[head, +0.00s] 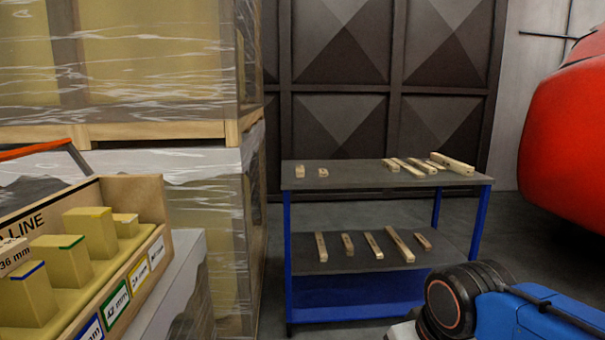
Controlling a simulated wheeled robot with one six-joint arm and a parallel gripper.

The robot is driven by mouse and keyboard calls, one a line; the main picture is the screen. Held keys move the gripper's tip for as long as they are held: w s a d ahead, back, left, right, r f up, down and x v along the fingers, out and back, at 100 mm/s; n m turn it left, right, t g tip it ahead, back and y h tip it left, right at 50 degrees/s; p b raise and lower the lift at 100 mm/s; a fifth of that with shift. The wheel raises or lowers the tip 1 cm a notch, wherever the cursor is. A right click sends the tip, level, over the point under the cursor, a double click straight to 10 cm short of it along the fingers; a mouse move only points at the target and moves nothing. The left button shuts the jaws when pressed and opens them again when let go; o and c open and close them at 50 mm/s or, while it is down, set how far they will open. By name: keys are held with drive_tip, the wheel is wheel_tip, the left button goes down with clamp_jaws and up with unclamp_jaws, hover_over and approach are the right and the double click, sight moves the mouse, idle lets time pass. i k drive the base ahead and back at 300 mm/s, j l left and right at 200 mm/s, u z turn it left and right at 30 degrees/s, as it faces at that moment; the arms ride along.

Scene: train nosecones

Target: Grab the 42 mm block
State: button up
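A wooden rack (135,187) at the left holds several pale yellow blocks in a row. A green label (115,305) on its front reads 42 mm. A block with a green edge (63,262) stands in the rack, between a block with a blue edge (27,296) and one with a yellow edge (90,232). The green-edged block matches the green label's colour. Part of my arm shows at the lower right, well apart from the rack. My gripper is not in view.
A blue-legged table (345,181) with wooden pieces on two shelves stands at the middle back. Wrapped pallets (150,60) stand behind the rack. A large red rounded body (570,130) is at the right. Some grey floor shows around the table.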

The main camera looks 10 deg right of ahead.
sight(300, 170)
drive_tip(key=z, duration=0.1)
drive_tip(key=i+l+u, duration=0.25)
drive_tip(key=i, duration=0.3)
drive_tip(key=i+l+u, duration=0.25)
drive_tip(key=i+l, duration=0.25)
